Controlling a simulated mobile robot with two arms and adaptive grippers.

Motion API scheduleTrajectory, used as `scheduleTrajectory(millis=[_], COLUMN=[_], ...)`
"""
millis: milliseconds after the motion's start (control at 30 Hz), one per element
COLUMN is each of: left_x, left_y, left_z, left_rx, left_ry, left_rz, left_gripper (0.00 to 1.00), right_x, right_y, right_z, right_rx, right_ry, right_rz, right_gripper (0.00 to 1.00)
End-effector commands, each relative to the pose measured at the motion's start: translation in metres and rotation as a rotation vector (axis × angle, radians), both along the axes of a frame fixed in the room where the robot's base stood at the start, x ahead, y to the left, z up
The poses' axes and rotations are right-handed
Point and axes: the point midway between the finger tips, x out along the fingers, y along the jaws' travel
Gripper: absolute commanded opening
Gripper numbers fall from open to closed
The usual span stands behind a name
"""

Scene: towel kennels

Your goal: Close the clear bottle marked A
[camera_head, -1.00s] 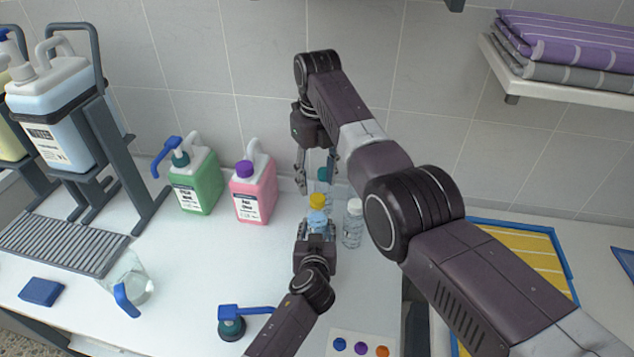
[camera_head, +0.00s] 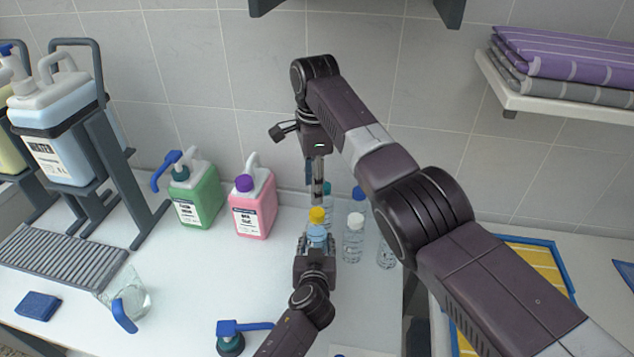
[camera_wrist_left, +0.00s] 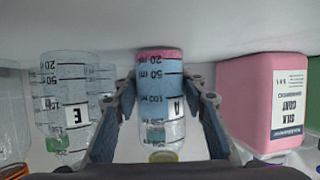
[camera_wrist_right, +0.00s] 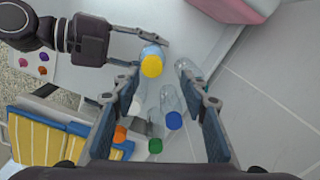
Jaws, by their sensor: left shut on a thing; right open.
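The clear bottle marked A (camera_wrist_left: 160,100) is upright in my left gripper (camera_head: 316,246), which is shut around its body. In the left wrist view it appears upside down, with a pink layer at its base and blue liquid above. A yellow cap (camera_head: 317,215) sits on its mouth; I cannot tell whether it is tight. The cap also shows in the right wrist view (camera_wrist_right: 152,66). My right gripper (camera_head: 318,198) is open and points down just above the cap. In the right wrist view the cap appears between its fingertips.
White-capped (camera_head: 354,240), blue-capped (camera_wrist_right: 173,120) and other clear bottles, one marked E (camera_wrist_left: 65,100), stand close by. Pink (camera_head: 252,205) and green (camera_head: 195,195) jugs stand behind left.

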Motion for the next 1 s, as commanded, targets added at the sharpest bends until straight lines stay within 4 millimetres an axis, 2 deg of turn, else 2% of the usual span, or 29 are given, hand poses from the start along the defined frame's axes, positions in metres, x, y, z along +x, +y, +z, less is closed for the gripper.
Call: scheduleTrajectory(millis=[1000], left_x=[0.000], left_y=[0.000], left_z=[0.000], left_rx=[0.000], left_ry=[0.000], left_rz=[0.000], left_gripper=[0.00], right_x=[-0.001], right_y=[0.000], right_z=[0.013], right_rx=[-0.066], right_ry=[-0.025], right_rz=[1.782], right_gripper=[0.40])
